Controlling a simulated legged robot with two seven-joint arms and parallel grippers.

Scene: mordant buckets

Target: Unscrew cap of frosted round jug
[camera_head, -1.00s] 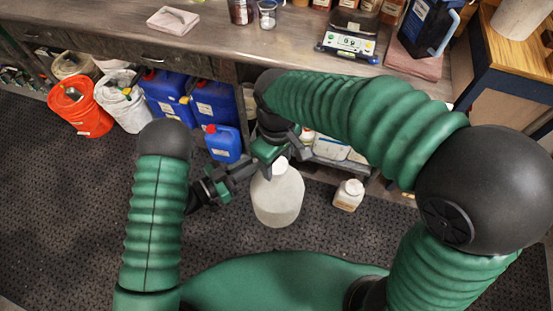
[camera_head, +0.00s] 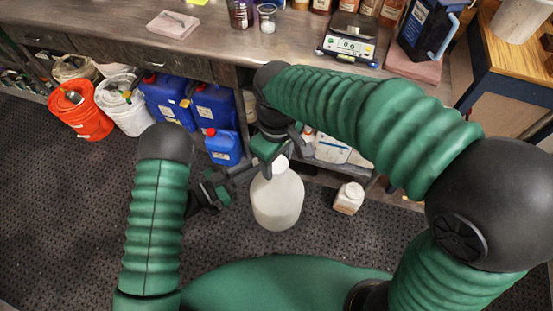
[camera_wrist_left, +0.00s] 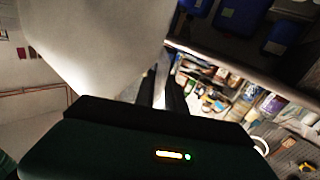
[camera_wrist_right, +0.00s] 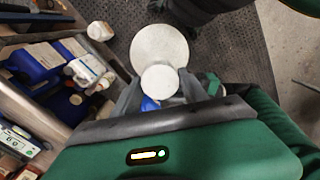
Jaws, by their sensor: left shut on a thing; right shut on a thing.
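The frosted round jug (camera_head: 278,203) stands on the dark floor mat in front of me, pale and translucent. Its white cap (camera_wrist_right: 160,82) sits at the top of the jug and lies between the fingers of my right gripper (camera_head: 279,158), which is shut on it from above. In the right wrist view the jug's round body (camera_wrist_right: 160,45) shows beyond the cap. My left gripper (camera_wrist_left: 162,92) is shut on a pale narrow part of the jug, seemingly its handle, at the left side. The jug's large pale body (camera_wrist_left: 100,45) fills the upper left of the left wrist view.
A small white bottle (camera_head: 349,198) stands on the floor right of the jug. Blue canisters (camera_head: 213,106), an orange bucket (camera_head: 82,112) and a white bucket (camera_head: 127,104) stand under the bench (camera_head: 110,47). Open mat lies around the jug.

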